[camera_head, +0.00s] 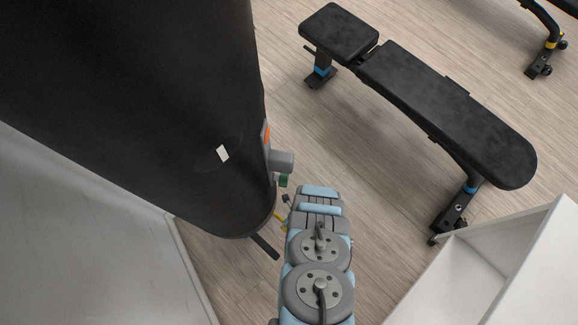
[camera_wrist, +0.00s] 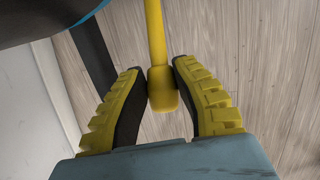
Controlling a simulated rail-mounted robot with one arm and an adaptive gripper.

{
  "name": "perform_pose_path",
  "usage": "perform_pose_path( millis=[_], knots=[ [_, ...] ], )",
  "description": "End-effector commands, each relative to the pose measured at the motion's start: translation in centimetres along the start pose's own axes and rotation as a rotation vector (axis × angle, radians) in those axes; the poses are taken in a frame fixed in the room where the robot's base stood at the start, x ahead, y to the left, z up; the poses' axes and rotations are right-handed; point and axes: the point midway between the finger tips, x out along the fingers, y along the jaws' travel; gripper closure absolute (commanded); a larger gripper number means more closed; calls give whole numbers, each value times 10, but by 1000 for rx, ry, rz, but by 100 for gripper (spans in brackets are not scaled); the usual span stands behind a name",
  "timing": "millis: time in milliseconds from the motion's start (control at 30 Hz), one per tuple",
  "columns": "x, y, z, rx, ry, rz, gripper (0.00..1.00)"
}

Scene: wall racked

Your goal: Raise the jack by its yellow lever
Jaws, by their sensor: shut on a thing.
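The yellow lever (camera_wrist: 155,35) shows in the wrist view, running down from the top edge to a thicker yellow end. My gripper (camera_wrist: 161,90) is shut on that thicker end, with one black-and-yellow finger on each side of it. In the head view only a small piece of the yellow lever (camera_head: 280,221) shows between the large black cylinder and my arm. My fingers are hidden in that view. The jack's body cannot be made out clearly; a dark bar (camera_head: 264,247) sticks out from beneath the black cylinder and also shows in the wrist view (camera_wrist: 92,50).
The large black cylinder (camera_head: 130,90) fills the upper left of the head view, close to my arm. A white wall panel (camera_head: 90,230) stands at the lower left. A black bench (camera_head: 440,95) stands at the right, and a white open box (camera_head: 480,270) at the lower right. Wooden floor lies between.

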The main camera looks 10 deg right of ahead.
Motion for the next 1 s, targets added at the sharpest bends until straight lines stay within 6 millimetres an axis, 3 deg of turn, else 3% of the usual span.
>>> perform_pose_path(
  millis=[167, 200, 300, 700, 1000],
  knots=[
    [0, 0, 1, -1, -1, 0, 100],
    [0, 0, 1, -1, -1, 0, 69],
    [0, 0, 1, -1, -1, 0, 41],
    [-2, 0, 1, 1, -1, 0, 41],
    [-18, 1, 2, 4, -4, 5, 41]
  ],
)
